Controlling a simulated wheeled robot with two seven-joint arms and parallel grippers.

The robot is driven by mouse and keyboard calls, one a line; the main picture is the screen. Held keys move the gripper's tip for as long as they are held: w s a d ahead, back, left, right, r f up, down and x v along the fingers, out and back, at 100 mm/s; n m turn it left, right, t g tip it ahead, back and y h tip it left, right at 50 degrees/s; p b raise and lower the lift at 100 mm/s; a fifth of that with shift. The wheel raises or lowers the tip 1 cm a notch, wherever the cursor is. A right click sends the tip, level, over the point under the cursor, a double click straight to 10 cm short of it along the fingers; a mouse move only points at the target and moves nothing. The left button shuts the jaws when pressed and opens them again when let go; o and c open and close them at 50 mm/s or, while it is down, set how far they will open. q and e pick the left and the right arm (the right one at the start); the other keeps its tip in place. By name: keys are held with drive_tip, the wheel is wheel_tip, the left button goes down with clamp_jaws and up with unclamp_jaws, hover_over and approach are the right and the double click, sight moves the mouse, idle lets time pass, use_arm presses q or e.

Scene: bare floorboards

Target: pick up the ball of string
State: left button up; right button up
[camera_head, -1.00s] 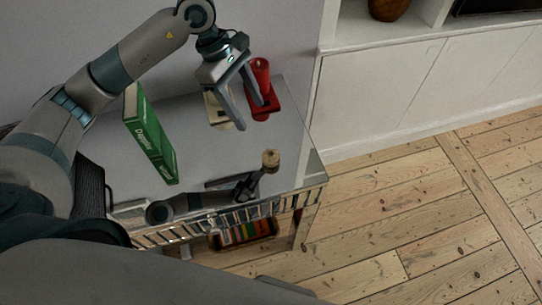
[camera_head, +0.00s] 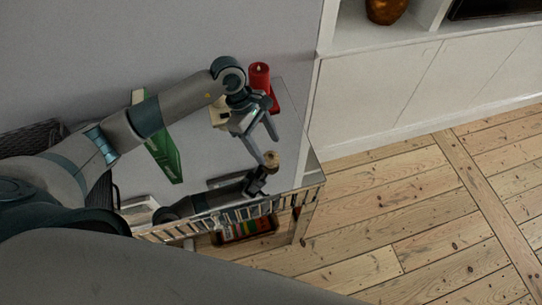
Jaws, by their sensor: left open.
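The ball of string (camera_head: 272,157) is a small tan lump near the right end of the glossy table top (camera_head: 207,145). My left gripper (camera_head: 269,151) is open and points down toward it, with the fingertips close above and around its upper side in the picture. I cannot tell whether they touch it. Nothing is held between the fingers. My right gripper is not in view.
A red candle (camera_head: 260,75) stands behind my left gripper, with a cream object (camera_head: 217,116) beside it. A green box or book (camera_head: 165,152) stands to the left. The shiny top mirrors my arm. A white cabinet (camera_head: 390,90) is at right; floor there is clear.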

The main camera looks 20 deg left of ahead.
sight(270, 156)
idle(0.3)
use_arm(q)
drive_tip(key=shift+p+x, duration=0.85)
drive_tip(key=shift+p, duration=0.1)
drive_tip(key=p+x, duration=0.1)
drive_tip(key=x, duration=0.1)
drive_tip(key=shift+s+d+f, duration=0.1)
drive_tip(key=shift+f, duration=0.3)
drive_tip(key=shift+d+f+p, duration=0.1)
drive_tip(key=shift+f+p, duration=0.2)
drive_tip(key=shift+f, duration=0.05)
drive_tip(key=shift+c, duration=0.2)
drive_tip(key=c, duration=1.1)
